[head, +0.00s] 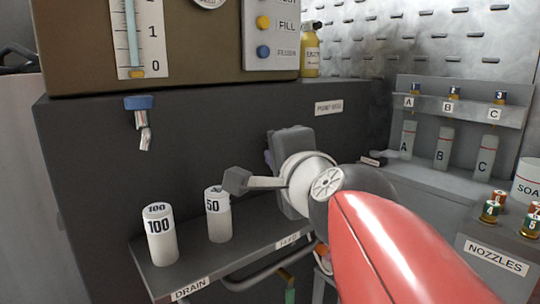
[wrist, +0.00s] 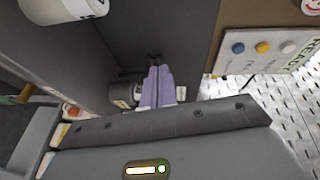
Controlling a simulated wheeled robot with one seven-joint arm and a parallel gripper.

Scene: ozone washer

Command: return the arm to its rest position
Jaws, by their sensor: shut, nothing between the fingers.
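My arm reaches in from the lower right of the head view, with a red link and a white and dark joint in front of the dark washer front. My gripper shows in the wrist view (wrist: 156,70) as lavender fingers lying together, with nothing between them. In the head view only a small lavender part of it shows beside a dark grey block; its fingertips are hidden there. The fingers point toward the dark front panel. I cannot tell whether they touch it.
A ledge (head: 190,275) holds the 100 cylinder (head: 160,235) and 50 cylinder (head: 218,218), left of my arm. A tap (head: 142,125) hangs above. The button panel (head: 270,35) is above; a yellow bottle (head: 310,52) stands behind. The A, B, C rack (head: 460,108) and nozzle stand (head: 495,258) are right.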

